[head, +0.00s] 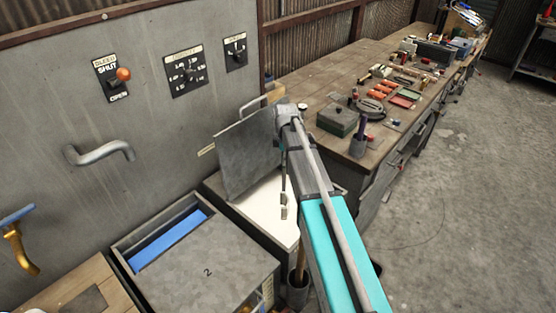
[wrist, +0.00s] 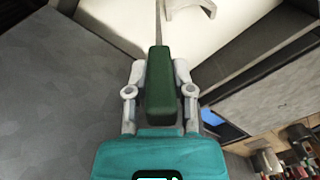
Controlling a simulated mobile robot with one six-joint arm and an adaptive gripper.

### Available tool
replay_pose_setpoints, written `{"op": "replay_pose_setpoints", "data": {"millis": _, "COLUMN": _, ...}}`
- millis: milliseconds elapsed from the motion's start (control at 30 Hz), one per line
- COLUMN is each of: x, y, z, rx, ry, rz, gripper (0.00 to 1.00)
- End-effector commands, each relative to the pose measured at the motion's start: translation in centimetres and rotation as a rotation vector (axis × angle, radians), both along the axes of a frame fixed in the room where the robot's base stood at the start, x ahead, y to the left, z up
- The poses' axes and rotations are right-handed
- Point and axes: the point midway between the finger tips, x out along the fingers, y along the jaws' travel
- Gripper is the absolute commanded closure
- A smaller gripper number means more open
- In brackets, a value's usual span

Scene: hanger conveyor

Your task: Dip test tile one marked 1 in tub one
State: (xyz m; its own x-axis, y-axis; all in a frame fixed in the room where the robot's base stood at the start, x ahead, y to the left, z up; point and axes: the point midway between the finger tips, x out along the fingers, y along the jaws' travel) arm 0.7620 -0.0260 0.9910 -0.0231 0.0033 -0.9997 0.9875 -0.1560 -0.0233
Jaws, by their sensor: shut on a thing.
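My gripper (wrist: 159,92) is shut on a green handle (wrist: 160,75) in the wrist view, one finger on each side. A thin dark rod runs from the handle toward white liquid (wrist: 225,28). A pale piece (wrist: 188,8) shows near the rod at the top edge; no number on it can be read. In the head view, the rod (head: 284,178) points down over an open tub of white liquid (head: 262,210), with small pale pieces (head: 284,212) low on it. I cannot tell whether they touch the liquid. My arm hides most of the gripper there.
A raised grey lid (head: 240,155) stands just left of the rod. A tub with a lid marked 2 (head: 215,280) shows blue liquid (head: 170,240) in front. A grey panel (head: 60,110) has switches and a pipe. A cluttered workbench (head: 310,85) runs back right; the floor (head: 480,180) is clear.

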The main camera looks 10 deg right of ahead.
Motion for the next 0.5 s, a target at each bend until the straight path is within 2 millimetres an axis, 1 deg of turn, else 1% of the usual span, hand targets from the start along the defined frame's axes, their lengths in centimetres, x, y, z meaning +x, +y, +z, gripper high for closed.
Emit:
{"op": "replay_pose_setpoints", "data": {"millis": 33, "x": 0.0, "y": 0.0, "z": 0.7, "rx": 0.000, "ry": 0.000, "rz": 0.000, "gripper": 1.00}}
{"op": "replay_pose_setpoints", "data": {"millis": 500, "x": 0.0, "y": 0.0, "z": 3.9, "rx": 0.000, "ry": 0.000, "rz": 0.000, "gripper": 1.00}}
